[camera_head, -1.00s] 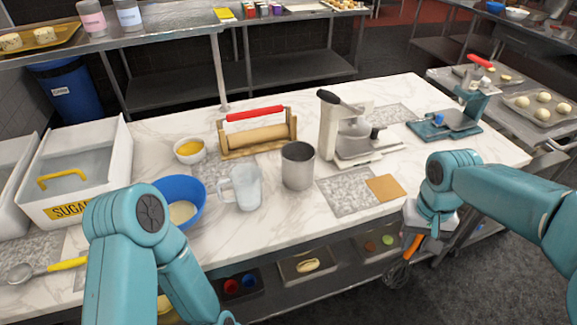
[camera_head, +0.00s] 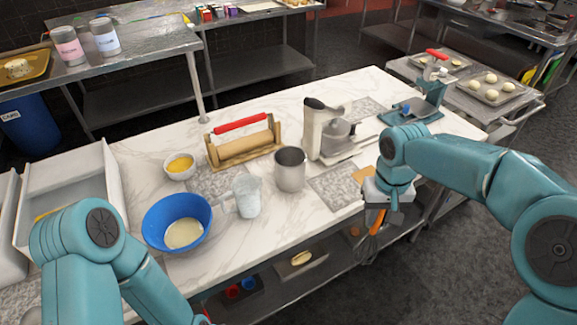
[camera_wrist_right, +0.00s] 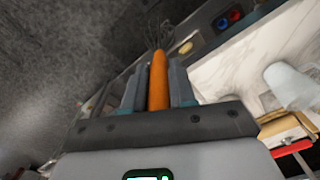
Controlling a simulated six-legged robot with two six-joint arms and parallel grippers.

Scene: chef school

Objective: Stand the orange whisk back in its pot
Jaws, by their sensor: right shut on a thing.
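The orange whisk (camera_head: 376,221) hangs from my right gripper (camera_head: 379,207), handle up and wires down, beyond the counter's front edge. In the right wrist view, the jaws (camera_wrist_right: 158,88) are shut on the orange handle (camera_wrist_right: 158,75), and the wire loops (camera_wrist_right: 158,36) point away from the gripper. A grey metal pot (camera_head: 290,171) stands upright on the marble counter, left of the gripper and apart from it. Its mouth faces up; its floor is hard to see. My left arm shows at lower left, but its gripper is out of view.
A clear jug (camera_head: 247,197) stands close left of the pot, with a blue bowl (camera_head: 160,223) further left. A cream press-like machine (camera_head: 318,125) stands behind and right of the pot. A speckled slab (camera_head: 335,186) lies flat between pot and gripper.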

